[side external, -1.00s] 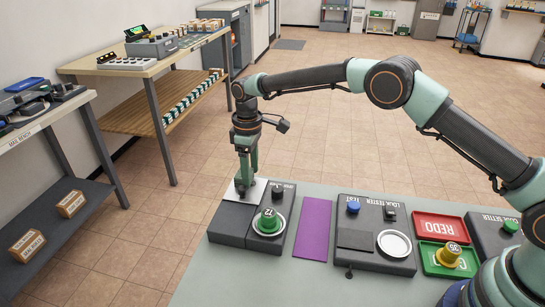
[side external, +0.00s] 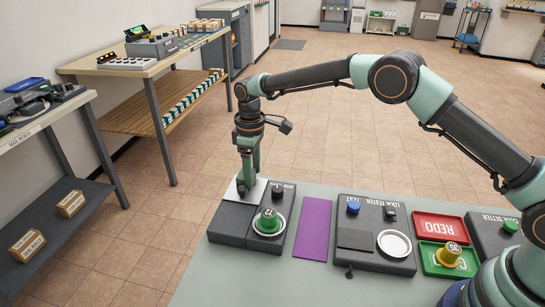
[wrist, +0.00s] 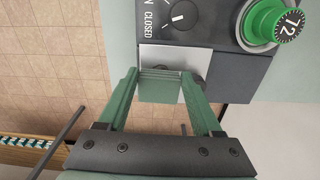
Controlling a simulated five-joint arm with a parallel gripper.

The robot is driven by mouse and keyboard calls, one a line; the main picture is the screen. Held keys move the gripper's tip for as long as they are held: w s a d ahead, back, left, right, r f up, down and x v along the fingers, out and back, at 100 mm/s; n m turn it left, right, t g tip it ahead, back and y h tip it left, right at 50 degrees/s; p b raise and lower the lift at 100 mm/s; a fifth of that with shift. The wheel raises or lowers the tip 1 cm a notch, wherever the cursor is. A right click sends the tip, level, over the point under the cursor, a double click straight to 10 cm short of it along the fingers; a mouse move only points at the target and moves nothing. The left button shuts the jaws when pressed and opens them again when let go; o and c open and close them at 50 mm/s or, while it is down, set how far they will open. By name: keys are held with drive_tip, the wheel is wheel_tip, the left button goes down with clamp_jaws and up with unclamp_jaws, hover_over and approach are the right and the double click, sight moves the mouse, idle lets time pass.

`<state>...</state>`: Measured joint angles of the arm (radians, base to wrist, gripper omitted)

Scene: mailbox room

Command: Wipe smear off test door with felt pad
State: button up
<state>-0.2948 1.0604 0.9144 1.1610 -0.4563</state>
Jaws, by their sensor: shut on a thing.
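My gripper (wrist: 160,88) is shut on a small green block, which I take to be the felt pad (wrist: 160,76). It is at the pale metal plate, probably the test door (wrist: 178,55), on the dark box at the left end of the table. In the side view my gripper (side external: 246,187) points down at this plate (side external: 258,190); the pad is too small to make out there. In the wrist view the pad overlaps the plate; whether it touches is hard to tell. A smear is not clearly visible.
Further right are a purple mat (side external: 313,228), a lock tester (side external: 376,235), a red tray (side external: 438,227) and a green tray (side external: 430,260). The table's front is bare.

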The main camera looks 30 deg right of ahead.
drive_tip(key=shift+s+d+f, duration=0.1)
drive_tip(key=shift+s+d, duration=1.35)
drive_tip(key=shift+s, duration=0.2)
wheel_tip(320, 180, up, 6)
drive_tip(key=shift+w, duration=0.15)
wheel_tip(320, 180, up, 3)
drive_tip(key=shift+r, duration=0.1)
idle(0.4)
idle(0.3)
